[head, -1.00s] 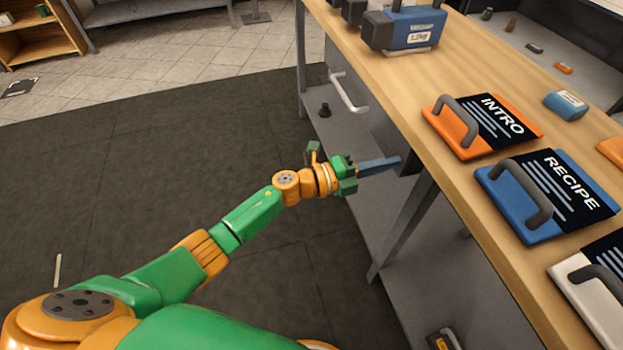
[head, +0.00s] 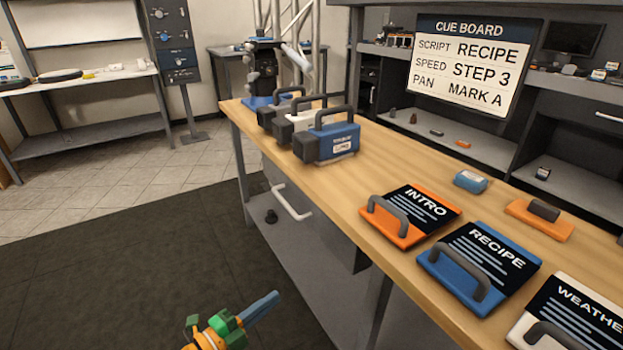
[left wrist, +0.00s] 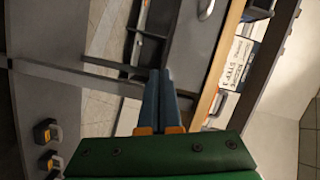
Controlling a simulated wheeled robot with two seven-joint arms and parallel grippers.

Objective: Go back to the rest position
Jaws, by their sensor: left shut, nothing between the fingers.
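My left gripper (head: 262,306) shows at the bottom of the head view, to the left of the wooden workbench (head: 330,190) and over the dark floor mat. Its blue-grey fingers are together with nothing between them. In the left wrist view the same fingers (left wrist: 160,95) lie side by side, pointing at the bench front. The gripper is apart from the bench and its drawer handle. My right gripper is in neither view.
On the bench lie the INTRO (head: 410,215), RECIPE (head: 480,268) and WEATHER (head: 572,318) boards, with a blue toolbox-like case (head: 330,145) at its far end. A drawer handle (head: 292,203) sticks out of the bench front. The dark mat (head: 120,285) is clear.

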